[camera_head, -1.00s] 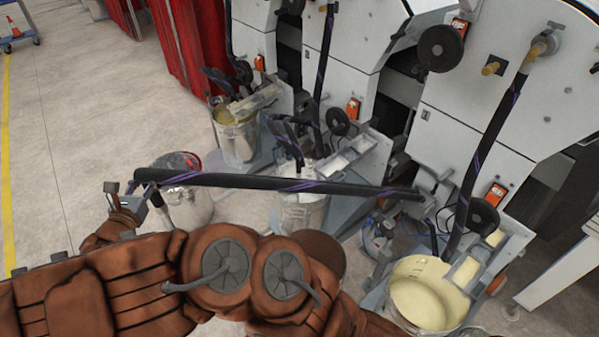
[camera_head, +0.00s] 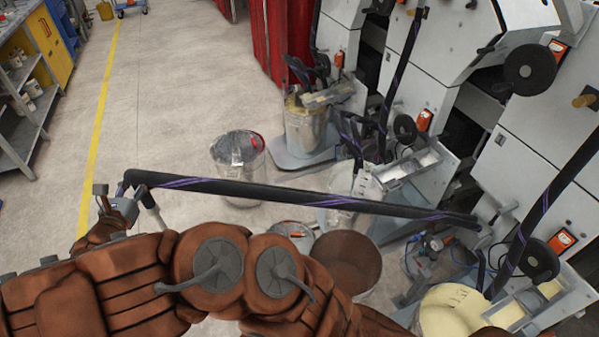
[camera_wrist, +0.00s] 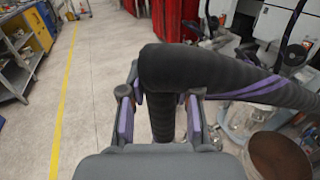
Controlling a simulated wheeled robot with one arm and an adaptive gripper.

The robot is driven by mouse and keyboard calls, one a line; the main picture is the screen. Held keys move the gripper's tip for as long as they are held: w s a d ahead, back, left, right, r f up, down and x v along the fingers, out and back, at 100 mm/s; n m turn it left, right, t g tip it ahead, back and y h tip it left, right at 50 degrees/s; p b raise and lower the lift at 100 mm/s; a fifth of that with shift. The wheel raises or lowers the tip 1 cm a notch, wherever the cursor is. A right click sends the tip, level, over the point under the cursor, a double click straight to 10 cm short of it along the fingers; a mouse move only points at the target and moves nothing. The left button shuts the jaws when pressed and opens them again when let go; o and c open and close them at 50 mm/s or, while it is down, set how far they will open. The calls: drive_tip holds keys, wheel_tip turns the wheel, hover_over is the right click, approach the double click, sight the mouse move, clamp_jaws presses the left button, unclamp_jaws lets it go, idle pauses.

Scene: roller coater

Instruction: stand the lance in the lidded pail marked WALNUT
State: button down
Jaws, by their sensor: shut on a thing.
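My gripper (camera_head: 118,208) is shut on the lance (camera_head: 300,197), a black hose-wrapped tube with purple bands. In the wrist view the purple-lined fingers (camera_wrist: 160,118) clasp its downward-bent part. The hose runs right across the head view toward the machine. A pale metal tube end hangs beside my gripper. No WALNUT marking is readable. A brown round pail (camera_head: 346,262) stands below the hose, partly behind my arm; it also shows in the wrist view (camera_wrist: 280,156). I cannot tell whether it has a lid. The lance is outside every pail I see.
A metal pail with a clear cover and red inside (camera_head: 238,160) stands on the floor. Other pails include a cream-filled one (camera_head: 452,308), a pale one (camera_head: 345,190) and a metal one (camera_head: 310,130). Machines fill the right. Floor at left is clear, with shelving (camera_head: 25,110) beyond.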

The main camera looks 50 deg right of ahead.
drive_tip(key=s+d+f+m+g+h+b, duration=0.1)
drive_tip(key=s+d+f+m+g+b, duration=0.25)
drive_tip(key=d, duration=0.65)
drive_tip(key=s+d+f+m+g+h+b, duration=0.15)
drive_tip(key=s+d+m+g+b, duration=0.3)
drive_tip(key=d, duration=0.65)
drive_tip(key=s+d+f+m+g+h+b, duration=0.15)
drive_tip(key=s+d+g+b, duration=0.35)
drive_tip(key=d, duration=0.5)
drive_tip(key=s+d+f+m+g+y+b, duration=0.2)
drive_tip(key=s+d+m+g+y+b, duration=0.1)
drive_tip(key=s, duration=0.5)
drive_tip(key=s+d+f+m+g+y+b, duration=0.2)
drive_tip(key=s+d+g, duration=0.3)
drive_tip(key=s+d, duration=0.3)
drive_tip(key=s+d+f+m+g+y+b, duration=0.2)
drive_tip(key=s+d, duration=0.4)
drive_tip(key=s, duration=0.4)
drive_tip(key=m+g+y+b, duration=0.1)
drive_tip(key=m+g+b, duration=0.1)
drive_tip(key=shift+s+f+g+y, duration=0.2)
drive_tip(key=shift+f+g+y, duration=0.1)
drive_tip(key=shift+g, duration=0.1)
drive_tip(key=shift+a+r, duration=0.1)
